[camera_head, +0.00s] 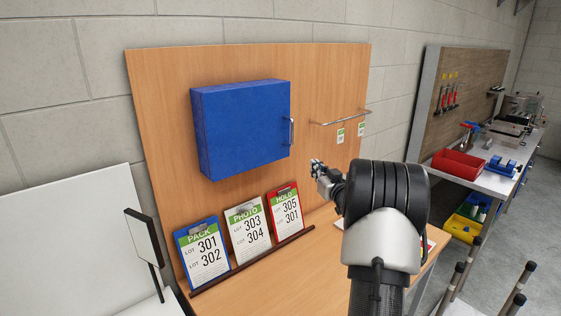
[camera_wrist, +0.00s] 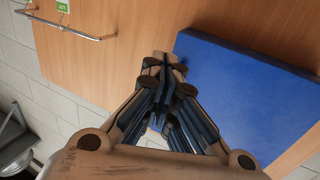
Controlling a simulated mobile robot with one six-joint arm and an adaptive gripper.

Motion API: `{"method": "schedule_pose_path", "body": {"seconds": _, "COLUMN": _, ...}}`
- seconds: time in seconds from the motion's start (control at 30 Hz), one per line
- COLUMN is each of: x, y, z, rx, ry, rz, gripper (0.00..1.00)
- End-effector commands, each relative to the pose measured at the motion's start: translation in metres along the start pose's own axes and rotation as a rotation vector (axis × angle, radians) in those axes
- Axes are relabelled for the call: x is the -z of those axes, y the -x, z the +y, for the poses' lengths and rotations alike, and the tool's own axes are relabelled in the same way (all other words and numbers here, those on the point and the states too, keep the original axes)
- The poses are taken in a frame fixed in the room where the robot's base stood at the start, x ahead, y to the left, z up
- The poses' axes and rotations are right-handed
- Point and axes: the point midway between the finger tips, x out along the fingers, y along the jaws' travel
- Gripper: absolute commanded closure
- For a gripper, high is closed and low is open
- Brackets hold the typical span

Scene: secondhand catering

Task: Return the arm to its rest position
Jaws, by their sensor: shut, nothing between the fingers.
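My gripper (camera_head: 319,168) is at the end of my arm, in front of the wooden back panel, to the right of and a little below the blue wall cabinet (camera_head: 242,130). In the wrist view the fingers of my gripper (camera_wrist: 163,62) are together and hold nothing. The blue cabinet (camera_wrist: 250,100) fills the right side of that view, and its door looks closed in the head view. My forearm hides part of the wooden bench.
Clipboards marked PACK (camera_head: 203,250), PHOTO (camera_head: 248,228) and HOLD (camera_head: 285,210) lean on the bench (camera_head: 300,275). A metal rail (camera_head: 340,118) with tags is on the panel. A bench with a red bin (camera_head: 458,163) stands at the right. Several capped posts rise at the lower right.

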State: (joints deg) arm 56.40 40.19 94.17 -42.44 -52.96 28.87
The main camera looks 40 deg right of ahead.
Motion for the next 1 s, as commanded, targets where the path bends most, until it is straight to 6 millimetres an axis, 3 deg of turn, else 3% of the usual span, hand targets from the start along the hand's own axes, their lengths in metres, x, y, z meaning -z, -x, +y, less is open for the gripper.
{"method": "schedule_pose_path", "body": {"seconds": 0.23, "x": 0.0, "y": 0.001, "z": -0.001, "rx": 0.001, "ry": 0.001, "rz": -0.002, "gripper": 1.0}}
{"method": "schedule_pose_path", "body": {"seconds": 0.33, "x": 0.006, "y": -0.001, "z": -0.013, "rx": -0.004, "ry": 0.01, "rz": -0.017, "gripper": 1.0}}
{"method": "schedule_pose_path", "body": {"seconds": 0.47, "x": 0.022, "y": 0.002, "z": -0.058, "rx": -0.028, "ry": 0.037, "rz": -0.087, "gripper": 1.0}}
{"method": "schedule_pose_path", "body": {"seconds": 0.57, "x": 0.032, "y": 0.018, "z": -0.108, "rx": -0.052, "ry": 0.06, "rz": -0.181, "gripper": 1.0}}
{"method": "schedule_pose_path", "body": {"seconds": 0.67, "x": 0.035, "y": 0.05, "z": -0.158, "rx": -0.064, "ry": 0.077, "rz": -0.288, "gripper": 1.0}}
{"method": "schedule_pose_path", "body": {"seconds": 0.77, "x": 0.029, "y": 0.095, "z": -0.206, "rx": -0.056, "ry": 0.091, "rz": -0.404, "gripper": 1.0}}
{"method": "schedule_pose_path", "body": {"seconds": 0.87, "x": 0.015, "y": 0.152, "z": -0.251, "rx": -0.028, "ry": 0.104, "rz": -0.526, "gripper": 1.0}}
{"method": "schedule_pose_path", "body": {"seconds": 1.0, "x": -0.015, "y": 0.242, "z": -0.301, "rx": 0.043, "ry": 0.126, "rz": -0.699, "gripper": 1.0}}
